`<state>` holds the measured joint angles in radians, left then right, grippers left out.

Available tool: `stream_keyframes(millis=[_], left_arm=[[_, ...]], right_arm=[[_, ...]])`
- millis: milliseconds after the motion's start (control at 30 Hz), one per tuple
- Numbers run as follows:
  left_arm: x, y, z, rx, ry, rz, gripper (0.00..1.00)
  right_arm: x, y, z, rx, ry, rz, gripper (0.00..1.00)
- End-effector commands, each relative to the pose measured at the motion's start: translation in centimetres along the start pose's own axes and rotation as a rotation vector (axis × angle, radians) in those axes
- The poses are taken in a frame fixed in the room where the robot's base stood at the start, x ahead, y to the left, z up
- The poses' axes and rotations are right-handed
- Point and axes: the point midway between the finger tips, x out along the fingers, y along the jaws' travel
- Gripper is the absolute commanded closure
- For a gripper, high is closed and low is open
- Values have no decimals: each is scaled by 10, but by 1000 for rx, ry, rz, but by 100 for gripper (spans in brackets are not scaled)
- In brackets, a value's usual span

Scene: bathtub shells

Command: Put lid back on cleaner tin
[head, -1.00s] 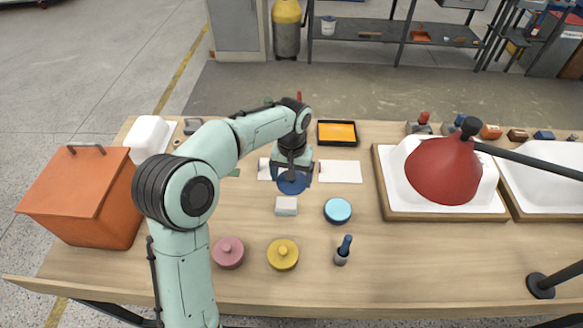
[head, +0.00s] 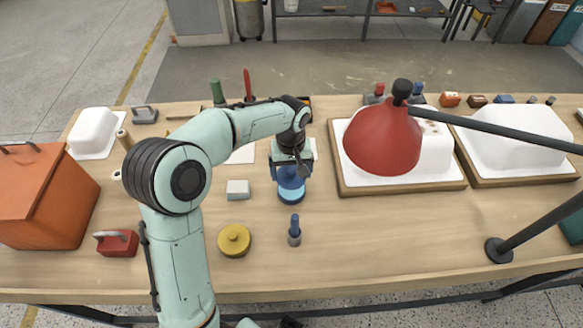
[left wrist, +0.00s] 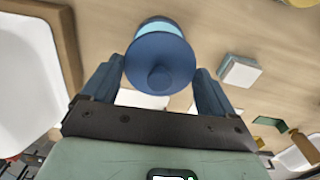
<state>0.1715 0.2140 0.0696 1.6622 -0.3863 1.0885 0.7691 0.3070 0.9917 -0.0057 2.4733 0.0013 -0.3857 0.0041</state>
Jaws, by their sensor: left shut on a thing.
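My left gripper (head: 291,171) is shut on the dark blue lid (head: 290,182), which has a round knob. The lid is over the light blue tin (head: 291,197), which stands upright on the bench. In the left wrist view the lid (left wrist: 160,62) sits between the fingers (left wrist: 159,70). A light blue edge of the tin (left wrist: 160,24) shows past its far side, so lid and tin look slightly offset there. Whether the lid touches the rim cannot be told. My right gripper is not in view.
A white-and-grey block (head: 238,190) lies left of the tin. A blue-topped bottle (head: 294,231) and a yellow lidded tin (head: 234,240) stand nearer the front.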

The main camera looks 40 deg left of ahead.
Motion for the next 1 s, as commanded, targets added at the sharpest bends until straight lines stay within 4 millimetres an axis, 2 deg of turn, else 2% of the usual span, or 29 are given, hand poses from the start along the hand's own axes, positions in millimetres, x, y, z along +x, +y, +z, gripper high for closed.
stream_keyframes(millis=[300,500,1000], left_arm=[[33,0,0,1,-1,-1,42],[49,0,0,2,0,0,42],[54,0,0,2,0,0,42]], right_arm=[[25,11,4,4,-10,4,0],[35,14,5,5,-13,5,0],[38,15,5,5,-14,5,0]])
